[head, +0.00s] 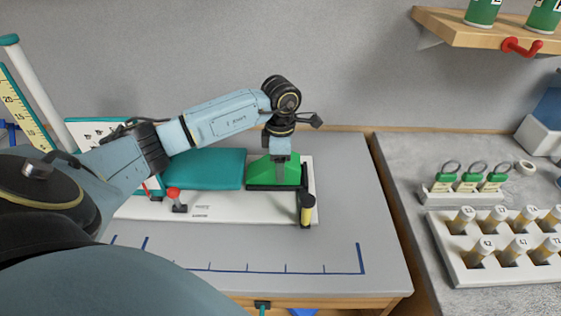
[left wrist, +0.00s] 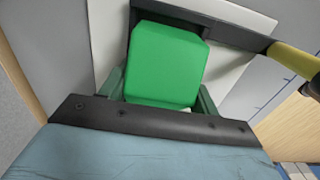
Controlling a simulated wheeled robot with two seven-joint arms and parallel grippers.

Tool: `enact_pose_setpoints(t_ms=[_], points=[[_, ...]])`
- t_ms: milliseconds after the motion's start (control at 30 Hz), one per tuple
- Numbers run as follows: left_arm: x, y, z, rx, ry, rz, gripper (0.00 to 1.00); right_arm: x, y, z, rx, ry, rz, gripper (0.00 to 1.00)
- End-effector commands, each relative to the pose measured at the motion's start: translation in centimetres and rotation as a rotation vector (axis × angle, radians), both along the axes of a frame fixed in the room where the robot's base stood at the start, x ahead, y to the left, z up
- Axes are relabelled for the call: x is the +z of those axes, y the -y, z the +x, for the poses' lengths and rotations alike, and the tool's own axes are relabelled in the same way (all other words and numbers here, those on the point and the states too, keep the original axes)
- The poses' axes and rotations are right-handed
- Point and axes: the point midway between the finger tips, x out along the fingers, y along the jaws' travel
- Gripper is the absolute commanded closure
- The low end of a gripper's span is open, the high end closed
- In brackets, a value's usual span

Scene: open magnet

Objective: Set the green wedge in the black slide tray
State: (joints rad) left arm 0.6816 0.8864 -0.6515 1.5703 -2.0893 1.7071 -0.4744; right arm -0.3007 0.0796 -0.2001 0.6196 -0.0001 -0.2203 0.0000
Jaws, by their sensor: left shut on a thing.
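The green wedge (head: 288,173) is a bright green block with sloping sides. It stands upright at the black slide tray (head: 262,187), whose dark edge shows along the wedge's base. My left gripper (head: 281,160) comes down from above and is shut on the wedge's top. In the left wrist view the wedge (left wrist: 165,65) fills the middle beyond the dark gripper body, with a black edge (left wrist: 205,24) running past its far side. I cannot tell whether the wedge rests fully on the tray floor. My right gripper is not in view.
A white base board (head: 245,209) carries a teal pad (head: 205,170), a red-topped knob (head: 174,195) and a black post with a yellow part (head: 307,208). The grey tabletop in front is clear. A side bench at right holds a white rack (head: 480,268) of several vials.

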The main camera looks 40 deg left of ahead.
Motion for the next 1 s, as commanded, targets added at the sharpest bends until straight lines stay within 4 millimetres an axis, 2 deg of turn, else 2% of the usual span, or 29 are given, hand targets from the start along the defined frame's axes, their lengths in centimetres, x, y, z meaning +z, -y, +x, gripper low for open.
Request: enact_pose_setpoints(t_ms=[333,367,533,833,1000], points=[[-0.2,0.0,0.1,0.001,0.001,0.000,0.64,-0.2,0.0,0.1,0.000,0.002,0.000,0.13],[-0.2,0.0,0.1,0.001,0.001,0.001,0.35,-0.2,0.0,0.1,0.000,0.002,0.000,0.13],[-0.2,0.0,0.1,0.001,0.000,0.000,0.13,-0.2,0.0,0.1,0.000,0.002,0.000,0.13],[0.0,0.0,0.1,0.000,0.001,0.001,0.13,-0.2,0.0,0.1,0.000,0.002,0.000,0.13],[2.0,0.0,0.2,0.000,0.004,0.001,0.13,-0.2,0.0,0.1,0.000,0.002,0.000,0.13]])
